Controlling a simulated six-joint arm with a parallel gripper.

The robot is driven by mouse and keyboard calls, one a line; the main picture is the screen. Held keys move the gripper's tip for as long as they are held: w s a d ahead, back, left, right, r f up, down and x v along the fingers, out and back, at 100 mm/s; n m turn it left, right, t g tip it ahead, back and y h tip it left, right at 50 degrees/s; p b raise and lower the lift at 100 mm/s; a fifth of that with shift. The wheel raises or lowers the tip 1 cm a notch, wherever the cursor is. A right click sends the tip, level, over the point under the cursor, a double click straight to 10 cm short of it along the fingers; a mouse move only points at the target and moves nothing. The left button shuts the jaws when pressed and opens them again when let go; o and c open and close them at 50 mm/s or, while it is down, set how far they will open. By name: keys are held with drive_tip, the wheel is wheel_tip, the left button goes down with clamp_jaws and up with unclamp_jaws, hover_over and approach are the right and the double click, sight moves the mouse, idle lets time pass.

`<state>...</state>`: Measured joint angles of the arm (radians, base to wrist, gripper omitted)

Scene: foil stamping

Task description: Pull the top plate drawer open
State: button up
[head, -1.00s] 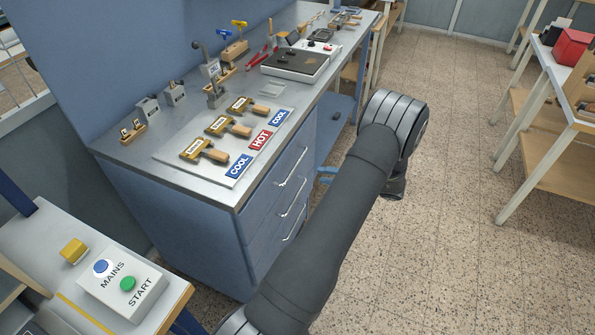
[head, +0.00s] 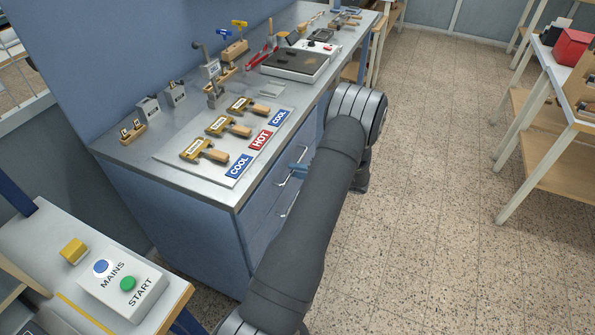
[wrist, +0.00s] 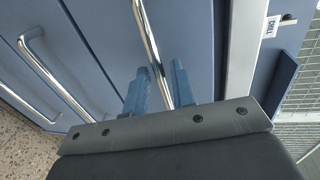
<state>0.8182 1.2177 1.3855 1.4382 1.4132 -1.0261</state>
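The top plate drawer (head: 262,193) is the uppermost front of the blue cabinet and looks shut, flush with the front. Its chrome bar handle (wrist: 152,50) shows in the wrist view, running down between the two blue fingers of my gripper (wrist: 160,88). The fingers stand apart on either side of the bar, with visible gaps, so the gripper is open around the handle.
A second drawer handle (wrist: 60,75) lies left of my gripper in the wrist view. The worktop (head: 160,178) above holds brass stamps on a labelled plate (head: 262,122). A box with MAINS and START buttons (head: 122,285) is at lower left. The floor (head: 430,210) to the right is clear.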

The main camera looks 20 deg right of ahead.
clamp_jaws()
drive_tip(key=f+v, duration=0.3)
drive_tip(key=v, duration=1.1)
drive_tip(key=s+d+f+v, duration=0.1)
drive_tip(key=f+v, duration=0.2)
drive_tip(key=v, duration=1.1)
drive_tip(key=shift+w+r, duration=0.1)
drive_tip(key=shift+o, duration=1.5)
unclamp_jaws()
drive_tip(key=shift+a, duration=0.1)
drive_tip(key=v, duration=1.7)
drive_tip(key=shift+d, duration=0.2)
